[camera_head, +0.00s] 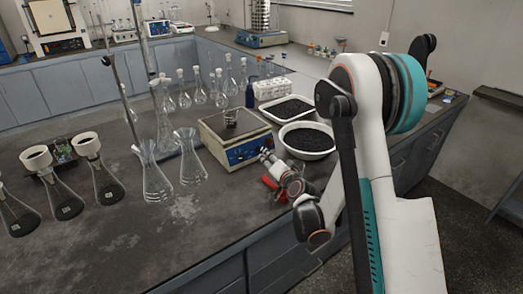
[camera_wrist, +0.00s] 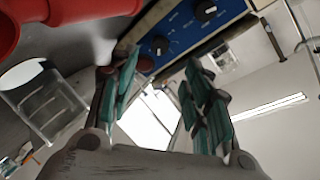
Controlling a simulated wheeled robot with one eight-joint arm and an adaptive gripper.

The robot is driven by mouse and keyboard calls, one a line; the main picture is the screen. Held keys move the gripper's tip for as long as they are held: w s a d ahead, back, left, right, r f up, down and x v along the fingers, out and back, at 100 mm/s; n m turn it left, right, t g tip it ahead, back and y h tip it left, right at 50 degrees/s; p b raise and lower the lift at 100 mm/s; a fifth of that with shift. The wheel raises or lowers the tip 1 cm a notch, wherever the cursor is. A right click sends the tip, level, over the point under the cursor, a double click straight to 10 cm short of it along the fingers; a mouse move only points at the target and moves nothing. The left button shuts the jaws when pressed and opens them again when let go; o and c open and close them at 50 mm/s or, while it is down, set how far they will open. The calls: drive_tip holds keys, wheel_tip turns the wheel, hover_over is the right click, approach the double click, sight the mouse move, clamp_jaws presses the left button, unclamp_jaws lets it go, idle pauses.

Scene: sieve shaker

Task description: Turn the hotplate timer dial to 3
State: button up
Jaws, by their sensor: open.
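The hotplate (camera_head: 235,141) stands on the dark bench, with a blue front panel that carries dials. A small glass beaker of dark material (camera_head: 231,118) sits on its top plate. In the head view my gripper (camera_head: 268,160) is close to the panel's right end.
Two white trays of black granules (camera_head: 307,140) stand right of the hotplate. Empty flasks (camera_head: 193,160) stand close on its left. A red object (camera_head: 272,186) lies by my gripper, and it looms at upper left in the wrist view (camera_wrist: 20,22). The front bench centre is clear.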

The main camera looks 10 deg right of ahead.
sight(260, 151)
drive_tip(key=b+x, duration=0.2)
drive_tip(key=x, duration=0.8)
drive_tip(key=shift+d, duration=0.1)
clamp_jaws()
